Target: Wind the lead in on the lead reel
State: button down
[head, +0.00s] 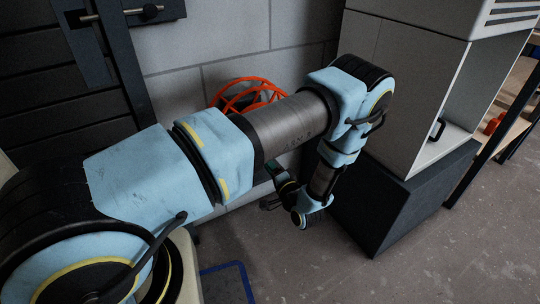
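The lead reel (222,96) shows as curved orange bars in front of the grey block wall, near the middle of the head view. My arm crosses in front of it and hides its lower part. I cannot make out its crank or the lead. My gripper (272,186) is below the arm's forearm, lower in the picture than the visible part of the reel. It is small, dark and partly hidden, so I cannot tell whether its fingers are open or hold anything.
A pale cabinet (405,95) on a dark base (400,205) stands close to the right of my arm. A dark slatted door with a bolt (120,14) is at the left. Blue floor tape (246,282) shows below. Concrete floor at the lower right is clear.

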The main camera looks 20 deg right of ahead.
jog(key=shift+s+a+m, duration=0.1)
jog(key=shift+a+m, duration=0.25)
jog(key=shift+m, duration=0.25)
jog(key=c, duration=0.5)
grip_release()
jog(key=shift+c, duration=0.2)
jog(key=p+v, duration=0.1)
jog(key=v, duration=0.9)
jog(key=shift+s, duration=0.4)
jog(key=shift+s, duration=0.1)
